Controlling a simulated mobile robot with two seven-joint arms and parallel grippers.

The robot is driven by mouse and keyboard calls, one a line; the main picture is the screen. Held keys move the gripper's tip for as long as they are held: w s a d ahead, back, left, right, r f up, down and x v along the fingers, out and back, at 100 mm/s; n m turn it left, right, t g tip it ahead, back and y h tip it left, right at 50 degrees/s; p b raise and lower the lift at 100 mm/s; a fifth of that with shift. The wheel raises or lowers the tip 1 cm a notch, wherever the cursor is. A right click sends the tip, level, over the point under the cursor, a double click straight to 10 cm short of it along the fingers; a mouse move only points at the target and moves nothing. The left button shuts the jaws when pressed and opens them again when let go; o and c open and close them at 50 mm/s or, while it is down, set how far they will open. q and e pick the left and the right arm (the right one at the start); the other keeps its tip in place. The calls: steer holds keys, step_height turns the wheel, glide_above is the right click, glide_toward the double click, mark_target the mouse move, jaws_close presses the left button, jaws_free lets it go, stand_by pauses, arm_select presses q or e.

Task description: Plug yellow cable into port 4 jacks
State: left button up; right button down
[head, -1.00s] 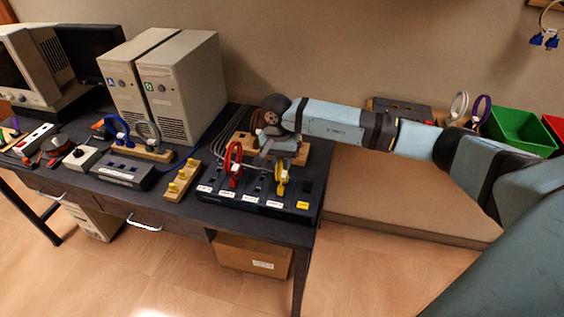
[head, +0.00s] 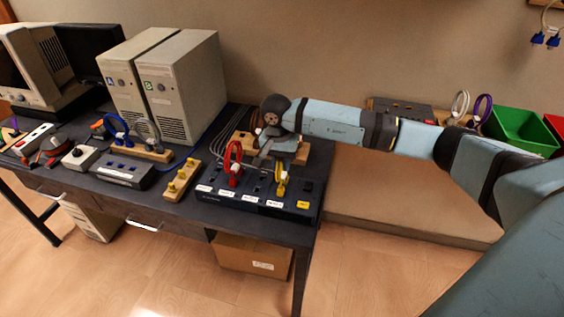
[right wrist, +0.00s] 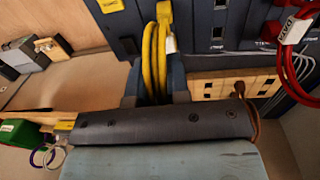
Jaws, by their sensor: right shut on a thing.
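My right gripper (head: 280,168) is shut on the yellow cable (head: 281,187) above the dark port panel (head: 235,205) on the table. In the right wrist view the looped yellow cable (right wrist: 153,55) lies between the two fingers (right wrist: 155,88), with its yellow plug (right wrist: 164,12) towards the panel. The plug is over or at the jack column second from the panel's right end. I cannot tell whether it is seated in a jack. The small label print is not readable. My left gripper is not in view.
A red cable (head: 233,165) stands in the panel left of the yellow one. A wooden holder (head: 243,142) is behind the panel. A wooden block with yellow plugs (head: 182,180) and a grey box (head: 122,172) lie to the left. The panel's rightmost column looks free.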

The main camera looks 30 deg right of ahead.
stand_by(0.3)
steer(key=shift+c, duration=1.9)
jaws_free()
steer(key=shift+r, duration=0.15)
steer(key=shift+w+a+r+p, duration=0.1)
steer(key=shift+r+p, duration=0.7)
steer(key=shift+r, duration=1)
steer(key=shift+w+a+r+p, duration=0.1)
steer(key=shift+r+p, duration=0.65)
steer(key=shift+r, duration=1.05)
